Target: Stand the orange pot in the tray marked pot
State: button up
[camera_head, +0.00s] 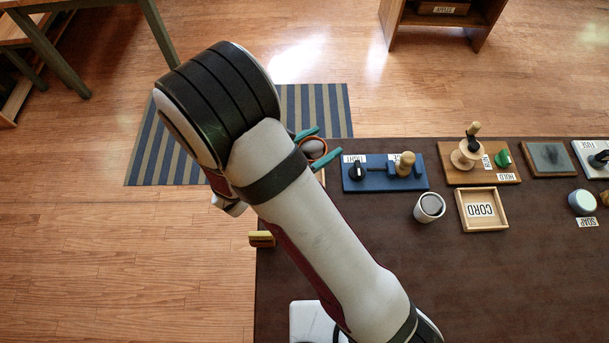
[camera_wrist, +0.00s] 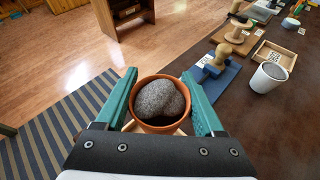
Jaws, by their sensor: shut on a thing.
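The orange pot (camera_head: 325,150) is between the teal fingers of my gripper (camera_head: 317,146), which is shut on it. In the wrist view the pot (camera_wrist: 160,129) looks upright, with a rounded grey speckled lump inside it, and the gripper fingers (camera_wrist: 160,75) flank its sides. A pale wooden edge (camera_wrist: 181,131) shows just below the pot; it may be the pot tray, but no label on it can be read. The pot covers most of it, so I cannot tell whether the pot touches it.
A blue board (camera_head: 385,184) with a knob and wooden handle lies just right of the pot. A white cup (camera_head: 429,207) and the CORD tray (camera_head: 461,226) stand further right. A yellow-topped block (camera_head: 262,238) is at the table's left edge. The brown tabletop's middle is clear.

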aim_at(310, 147)
jog(key=shift+w+a+f+n, duration=0.15)
jog(key=shift+a+f, duration=0.4)
jog(key=shift+w+a+f+n, duration=0.15)
jog(key=shift+a+f, duration=0.35)
jog(key=shift+a, duration=0.05)
notch_tip(310, 147, down, 6)
jog(key=o, duration=1.5)
jog(key=shift+f, duration=0.1)
jog(key=shift+c, duration=0.2)
